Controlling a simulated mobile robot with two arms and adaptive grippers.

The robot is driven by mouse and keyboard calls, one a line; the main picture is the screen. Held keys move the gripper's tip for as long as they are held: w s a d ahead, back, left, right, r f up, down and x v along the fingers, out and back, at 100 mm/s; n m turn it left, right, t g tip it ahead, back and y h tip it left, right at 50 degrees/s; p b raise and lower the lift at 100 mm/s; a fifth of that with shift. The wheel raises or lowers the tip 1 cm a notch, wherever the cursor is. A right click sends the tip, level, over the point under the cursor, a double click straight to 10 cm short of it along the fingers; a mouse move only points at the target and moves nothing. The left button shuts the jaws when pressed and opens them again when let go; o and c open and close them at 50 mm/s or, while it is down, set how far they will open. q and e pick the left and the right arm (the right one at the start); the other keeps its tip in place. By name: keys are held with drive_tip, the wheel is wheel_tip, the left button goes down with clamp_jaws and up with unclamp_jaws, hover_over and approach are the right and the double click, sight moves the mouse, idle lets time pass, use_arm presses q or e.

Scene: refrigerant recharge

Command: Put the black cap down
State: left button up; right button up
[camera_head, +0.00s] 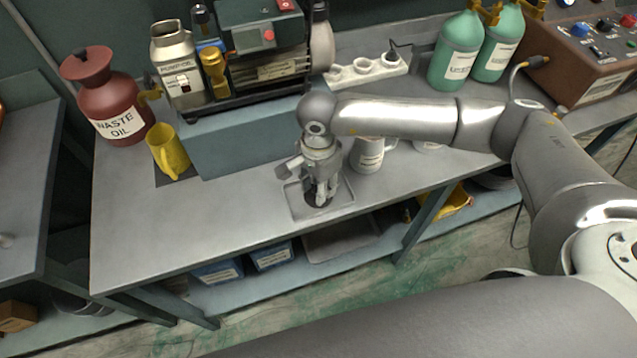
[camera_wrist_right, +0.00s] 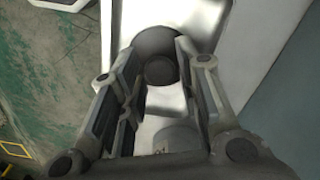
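The black cap (camera_head: 318,196) is low at my right gripper's fingertips, over a small light tray (camera_head: 341,204) near the bench's front edge. In the right wrist view the cap (camera_wrist_right: 157,42) is a dark round piece between the fingertips, with the pale tray behind it. My right gripper (camera_head: 322,193) points down over the tray. In the right wrist view its fingers (camera_wrist_right: 157,55) stand on both sides of the cap with little gap. I cannot tell whether they press on it, or whether the cap touches the tray. My left gripper is not in view.
A white labelled mug (camera_head: 368,154) stands right behind the tray. A yellow mug (camera_head: 169,153), a red waste oil can (camera_head: 108,103) and a pump (camera_head: 262,40) are to the left. Green bottles (camera_head: 456,53) stand at the back. The bench's front left (camera_head: 150,235) is clear.

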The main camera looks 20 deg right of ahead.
drive_tip(key=shift+o, duration=0.5)
drive_tip(key=shift+r, duration=0.15)
wheel_tip(320, 180, up, 12)
drive_tip(key=b, duration=0.2)
drive_tip(key=shift+s, duration=0.1)
idle(0.4)
